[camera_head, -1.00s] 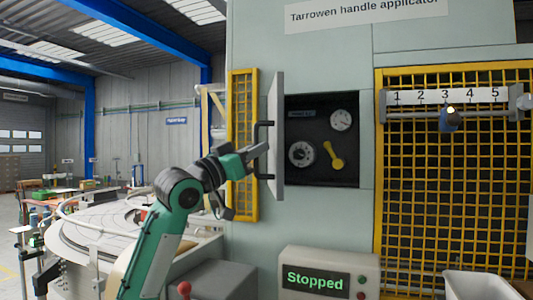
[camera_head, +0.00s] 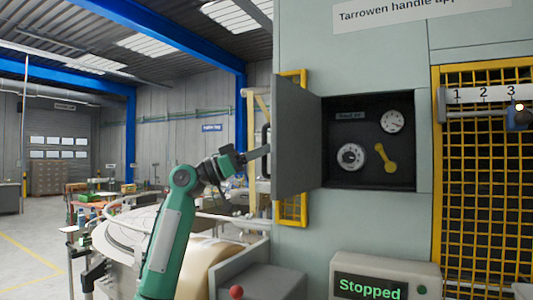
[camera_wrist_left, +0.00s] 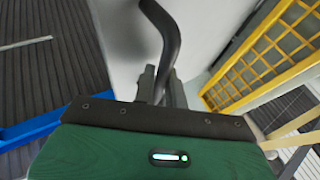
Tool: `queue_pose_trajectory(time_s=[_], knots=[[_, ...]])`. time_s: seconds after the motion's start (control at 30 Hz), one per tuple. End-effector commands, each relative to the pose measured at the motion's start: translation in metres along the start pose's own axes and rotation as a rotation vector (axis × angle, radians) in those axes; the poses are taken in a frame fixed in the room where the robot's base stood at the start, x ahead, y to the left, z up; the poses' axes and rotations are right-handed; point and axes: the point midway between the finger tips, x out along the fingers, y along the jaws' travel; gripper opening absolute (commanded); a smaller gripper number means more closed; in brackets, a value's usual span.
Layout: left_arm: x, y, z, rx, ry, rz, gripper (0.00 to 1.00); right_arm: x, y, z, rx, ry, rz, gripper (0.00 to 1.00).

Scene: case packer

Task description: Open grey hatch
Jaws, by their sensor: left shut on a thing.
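The grey hatch (camera_head: 298,140) stands swung open to the left of its recess, with its inner face showing in the head view. My left gripper (camera_head: 264,151) reaches its outer side from the left. In the left wrist view, the fingers of my left gripper (camera_wrist_left: 160,84) are shut on the dark curved hatch handle (camera_wrist_left: 166,28). The hatch's pale outer face (camera_wrist_left: 125,40) lies behind the handle there. The fingertips are partly hidden behind the hatch edge in the head view. My right gripper is in neither view.
The open recess (camera_head: 350,110) holds two dials and a yellow lever (camera_head: 386,156). A yellow mesh guard (camera_head: 292,208) stands behind the hatch. A "Stopped" display box (camera_head: 385,278) and a red knob (camera_head: 236,291) are below. A round conveyor table (camera_head: 125,235) is at left.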

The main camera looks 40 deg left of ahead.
Motion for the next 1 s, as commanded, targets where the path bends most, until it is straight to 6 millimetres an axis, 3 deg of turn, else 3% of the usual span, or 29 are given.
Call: queue_pose_trajectory(time_s=[0.63,0.67,0.73,1.0], knots=[[-0.0024,-0.0046,-0.0027,-0.015,0.004,0.031,0.0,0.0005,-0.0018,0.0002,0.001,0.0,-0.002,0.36],[-0.0024,-0.0046,-0.0027,-0.015,0.004,0.031,0.18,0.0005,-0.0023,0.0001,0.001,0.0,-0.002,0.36],[-0.0024,-0.0045,-0.0024,-0.015,0.003,0.031,0.32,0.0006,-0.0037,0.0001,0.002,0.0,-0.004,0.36],[-0.0029,-0.0042,-0.0012,-0.014,0.0,0.032,0.34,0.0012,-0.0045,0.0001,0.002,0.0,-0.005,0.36]])
